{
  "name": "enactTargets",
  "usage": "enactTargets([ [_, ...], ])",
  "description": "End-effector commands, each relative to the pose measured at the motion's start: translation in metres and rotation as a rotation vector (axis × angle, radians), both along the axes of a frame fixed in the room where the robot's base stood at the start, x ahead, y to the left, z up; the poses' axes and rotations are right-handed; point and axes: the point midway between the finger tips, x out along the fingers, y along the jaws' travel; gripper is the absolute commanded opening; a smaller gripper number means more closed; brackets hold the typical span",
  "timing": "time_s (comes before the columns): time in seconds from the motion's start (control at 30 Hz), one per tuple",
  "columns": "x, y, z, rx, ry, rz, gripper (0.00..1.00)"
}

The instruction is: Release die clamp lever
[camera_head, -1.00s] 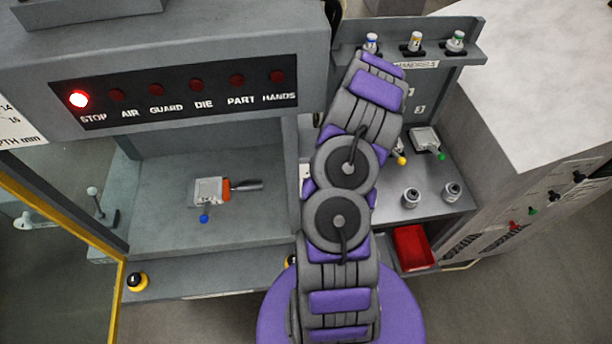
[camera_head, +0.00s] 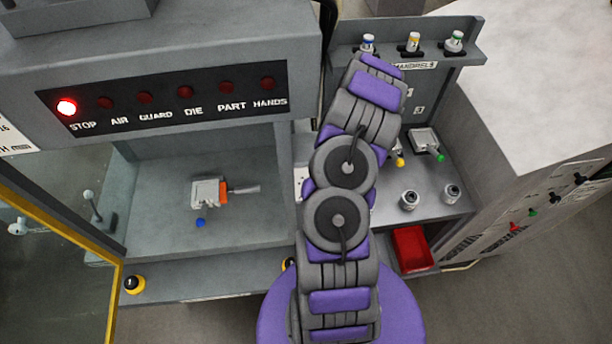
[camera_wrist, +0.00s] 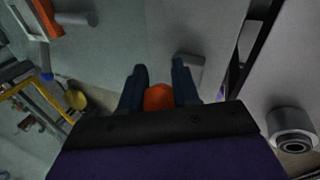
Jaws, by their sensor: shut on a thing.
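My gripper (camera_wrist: 160,82) shows in the wrist view, its two dark fingers around an orange rounded knob (camera_wrist: 158,98). I cannot tell from this view whether the knob is the end of the die clamp lever. In the head view my arm hides the gripper and knob. The grey die block (camera_head: 206,193) with an orange part (camera_head: 223,191) and a grey rod sits on the press bed, left of my arm. A blue ball (camera_head: 200,222) is in front of it. The die's orange part (camera_wrist: 45,18) and blue ball (camera_wrist: 45,75) also show at upper left in the wrist view.
The press panel (camera_head: 165,100) has its red STOP light lit; the other lamps are dark. A yellow guard frame (camera_head: 60,240) stands at left. A shelf with mandrels (camera_head: 413,42) and a red bin (camera_head: 412,248) are right of my arm. The bed around the die is clear.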

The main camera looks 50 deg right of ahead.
Motion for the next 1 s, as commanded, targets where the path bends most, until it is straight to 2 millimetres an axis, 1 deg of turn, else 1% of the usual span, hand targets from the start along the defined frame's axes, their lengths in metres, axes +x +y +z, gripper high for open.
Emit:
enactTargets([
  [0.03, -0.0006, -0.0024, -0.0007, -0.006, -0.002, -0.003, 0.00],
  [0.2, -0.0025, -0.0014, 0.0037, -0.026, -0.034, -0.005, 0.00],
  [0.4, -0.0070, 0.0037, 0.0076, -0.069, -0.087, -0.005, 0.00],
  [0.8, -0.0090, 0.0017, 0.0060, -0.094, -0.104, -0.004, 0.00],
  [0.83, -0.0090, 0.0017, 0.0060, -0.094, -0.103, -0.004, 0.32],
  [1.0, -0.0084, 0.0023, 0.0060, -0.092, -0.103, -0.003, 0.48],
])
